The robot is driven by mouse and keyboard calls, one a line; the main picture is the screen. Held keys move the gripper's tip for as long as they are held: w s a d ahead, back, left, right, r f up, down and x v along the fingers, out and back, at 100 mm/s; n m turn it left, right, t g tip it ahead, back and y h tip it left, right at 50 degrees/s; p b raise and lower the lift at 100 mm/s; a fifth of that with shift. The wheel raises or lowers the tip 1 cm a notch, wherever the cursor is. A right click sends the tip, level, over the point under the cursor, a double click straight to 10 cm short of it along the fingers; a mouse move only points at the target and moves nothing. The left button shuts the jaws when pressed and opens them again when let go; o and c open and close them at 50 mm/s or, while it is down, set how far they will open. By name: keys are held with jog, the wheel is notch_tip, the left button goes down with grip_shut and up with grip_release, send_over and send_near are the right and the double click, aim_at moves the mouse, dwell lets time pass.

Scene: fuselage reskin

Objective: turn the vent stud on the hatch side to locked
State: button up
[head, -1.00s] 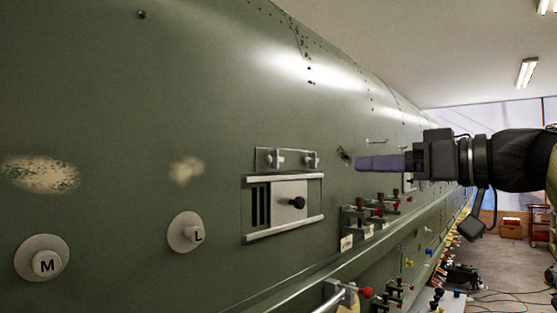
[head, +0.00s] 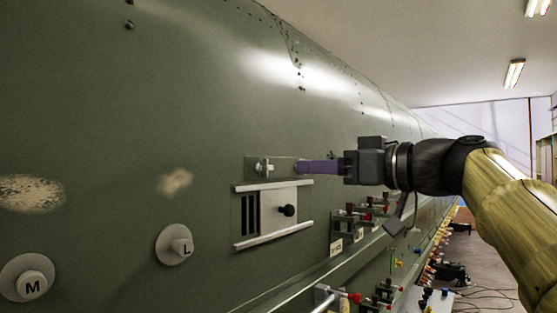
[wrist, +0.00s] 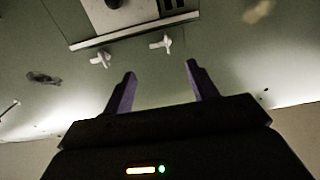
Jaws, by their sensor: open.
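Two small pale studs with wing-like handles sit on a plate above the slatted vent panel (head: 272,213). The left stud (head: 265,167) shows in the head view; my fingers cover the right one there. In the wrist view, turned over, the left stud (wrist: 162,42) and the right stud (wrist: 101,58) both show, handles lying roughly along the rail. I cannot tell which is on the hatch side, nor any lock marks. My gripper (head: 300,167) has purple fingers, open and empty. In the wrist view the gap (wrist: 159,68) faces the left stud, with clear space between.
A black knob (head: 287,210) stands out from the vent panel between two rails. Round caps marked L (head: 181,246) and M (head: 31,285) are at the lower left. Several coloured clamps (head: 368,212) line the ledge at right. The skin above the plate is clear.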

aim_at(269, 168)
jog(key=p+x, duration=0.3)
jog(key=x, duration=0.6)
jog(key=shift+w+a, duration=0.2)
jog(key=shift+a, duration=0.05)
jog(key=c, duration=1)
